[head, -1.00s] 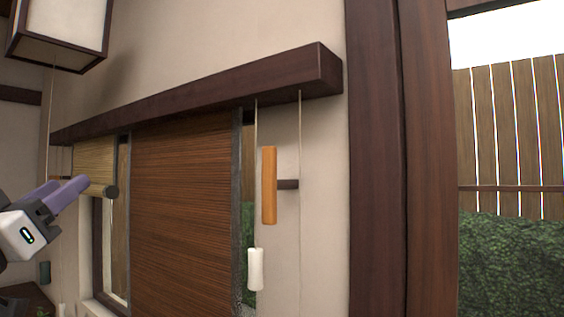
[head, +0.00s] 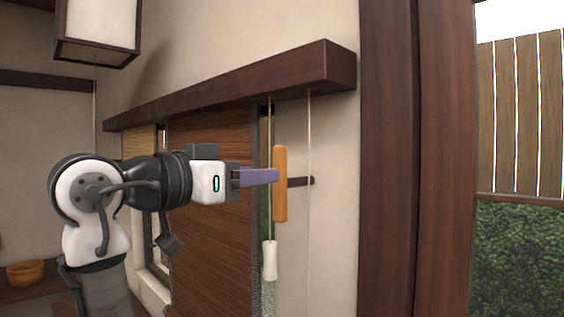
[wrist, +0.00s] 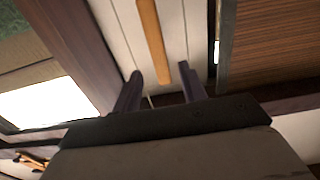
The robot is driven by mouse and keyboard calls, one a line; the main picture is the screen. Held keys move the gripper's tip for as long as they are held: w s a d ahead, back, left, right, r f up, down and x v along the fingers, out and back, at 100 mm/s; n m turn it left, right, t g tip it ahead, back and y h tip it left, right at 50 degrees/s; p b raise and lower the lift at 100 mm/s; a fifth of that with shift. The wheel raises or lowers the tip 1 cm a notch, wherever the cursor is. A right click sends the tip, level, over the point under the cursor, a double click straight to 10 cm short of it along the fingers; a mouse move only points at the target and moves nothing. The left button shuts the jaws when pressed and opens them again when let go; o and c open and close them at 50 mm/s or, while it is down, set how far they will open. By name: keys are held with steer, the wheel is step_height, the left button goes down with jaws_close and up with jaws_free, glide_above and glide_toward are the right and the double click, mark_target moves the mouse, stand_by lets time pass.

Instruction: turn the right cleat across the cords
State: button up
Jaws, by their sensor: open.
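The right cleat, an orange wooden bar (head: 280,205), stands upright on a dark peg (head: 301,181) at the wall, parallel to the cords. One cord (head: 270,125) hangs left of it and another cord (head: 309,130) to its right. My gripper (head: 276,176) reaches in from the left, its purple fingers at about the bar's mid-height in the head view. In the wrist view my gripper (wrist: 160,88) is open, and the cleat (wrist: 153,38) runs in from the top edge, with its near end between the two fingertips. I cannot tell whether they touch it.
A brown blind (head: 212,240) and dark header beam (head: 235,90) are beside and above. A dark post (head: 388,200) stands to the right. A lantern (head: 100,25) hangs upper left.

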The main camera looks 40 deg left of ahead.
steer(key=p, duration=0.2)
glide_above(280, 222)
steer(key=w, duration=0.1)
steer(key=shift+a, duration=0.45)
jaws_close()
